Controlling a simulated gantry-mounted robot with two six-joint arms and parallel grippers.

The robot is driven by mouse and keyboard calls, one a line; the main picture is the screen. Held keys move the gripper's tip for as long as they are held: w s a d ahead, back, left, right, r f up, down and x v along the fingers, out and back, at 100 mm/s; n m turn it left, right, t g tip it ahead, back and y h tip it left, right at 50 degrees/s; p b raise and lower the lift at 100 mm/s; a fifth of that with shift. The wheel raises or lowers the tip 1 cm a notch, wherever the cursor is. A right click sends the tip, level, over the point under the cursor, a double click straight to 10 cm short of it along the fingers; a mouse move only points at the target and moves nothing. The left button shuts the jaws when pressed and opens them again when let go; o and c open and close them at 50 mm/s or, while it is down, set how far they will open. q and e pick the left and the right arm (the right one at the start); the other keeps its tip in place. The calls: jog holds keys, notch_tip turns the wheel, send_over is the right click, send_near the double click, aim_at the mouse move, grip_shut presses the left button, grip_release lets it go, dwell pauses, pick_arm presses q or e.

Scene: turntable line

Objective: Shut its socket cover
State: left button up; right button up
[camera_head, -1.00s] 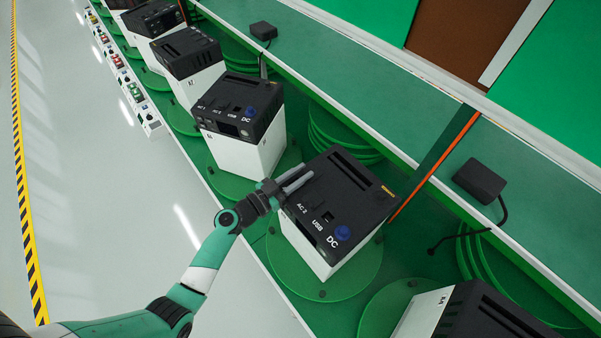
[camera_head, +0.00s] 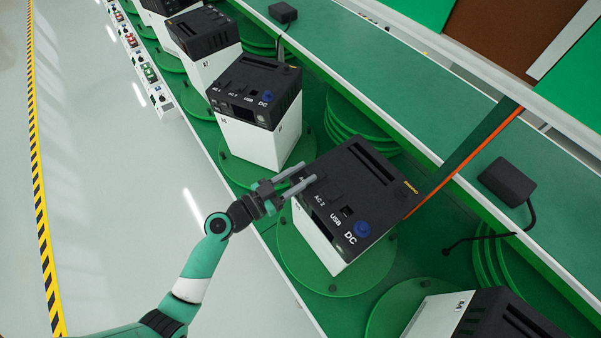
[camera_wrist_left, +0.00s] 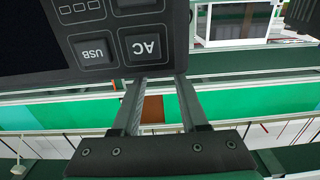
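A power unit with a black top and white body (camera_head: 320,240) stands on a green round turntable (camera_head: 335,283). Its near edge carries the labels AC 2, USB and DC, with a round blue cap (camera_head: 362,229) by DC. My left gripper (camera_head: 309,172) is over the unit's left corner, its two fingers parted with nothing visible between them. The fingers partly hide the leftmost label. In the left wrist view the gripper (camera_wrist_left: 159,80) has its tips at the edge of the black panel (camera_wrist_left: 120,30), below the AC and USB marks. I cannot make out the socket cover's position. My right gripper is not in view.
Similar units, one close behind (camera_head: 258,105), stand on turntables along the line. Another unit (camera_head: 480,315) is at the lower right. A black adapter with a cable (camera_head: 507,181) lies on the green ledge. Open floor lies left.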

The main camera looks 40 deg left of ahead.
pick_arm(q)
jog(key=shift+o, duration=0.9)
jog(key=b+v, duration=0.2)
jog(key=v, duration=0.9)
jog(key=shift+s+b, duration=0.3)
jog(key=shift+b, duration=0.1)
